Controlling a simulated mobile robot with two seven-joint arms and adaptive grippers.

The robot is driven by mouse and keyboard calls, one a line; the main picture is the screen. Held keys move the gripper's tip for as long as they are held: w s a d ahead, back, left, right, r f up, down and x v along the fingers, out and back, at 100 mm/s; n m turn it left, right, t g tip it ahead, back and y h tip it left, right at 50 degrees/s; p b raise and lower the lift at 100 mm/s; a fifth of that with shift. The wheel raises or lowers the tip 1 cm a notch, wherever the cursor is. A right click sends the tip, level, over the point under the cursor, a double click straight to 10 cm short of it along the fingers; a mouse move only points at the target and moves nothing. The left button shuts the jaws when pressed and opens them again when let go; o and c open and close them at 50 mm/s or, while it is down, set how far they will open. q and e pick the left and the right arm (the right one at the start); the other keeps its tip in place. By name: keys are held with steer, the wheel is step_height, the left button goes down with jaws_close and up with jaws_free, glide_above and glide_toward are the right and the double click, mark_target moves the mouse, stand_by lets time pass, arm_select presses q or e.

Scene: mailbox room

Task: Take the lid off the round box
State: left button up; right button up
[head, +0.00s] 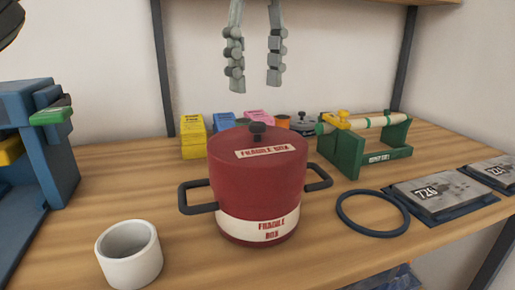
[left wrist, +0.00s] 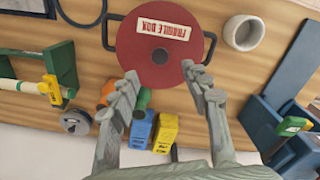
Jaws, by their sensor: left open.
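The round box (head: 262,204) is a red pot-like box with black side handles and "FRAGILE BOX" labels. Its red lid (head: 290,147) sits on top with a black knob (head: 257,131) in the middle. My left gripper (head: 255,82) is open and empty, high above the lid, fingers pointing down. In the left wrist view the lid (left wrist: 141,60) lies beyond the spread fingertips (left wrist: 159,74), and the knob (left wrist: 160,56) shows between and just past them. Nothing touches the lid. My right gripper is not in view.
A white cup (head: 129,262) stands at front left and a dark ring (head: 373,213) lies at right. Small coloured boxes (head: 193,140) and a green stand (head: 345,156) are behind. A blue stand (head: 48,140) is at left; numbered plates (head: 440,190) lie at right.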

mark_target(258, 123)
arm_select(q)
steer(key=shift+s+f, duration=0.15)
steer(key=shift+f, duration=0.5)
step_height(258, 123, down, 5)
steer(key=shift+r, duration=0.1)
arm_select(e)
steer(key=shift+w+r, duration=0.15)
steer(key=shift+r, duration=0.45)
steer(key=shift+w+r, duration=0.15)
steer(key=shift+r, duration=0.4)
arm_select(q)
steer(key=shift+c, duration=0.6)
jaws_close()
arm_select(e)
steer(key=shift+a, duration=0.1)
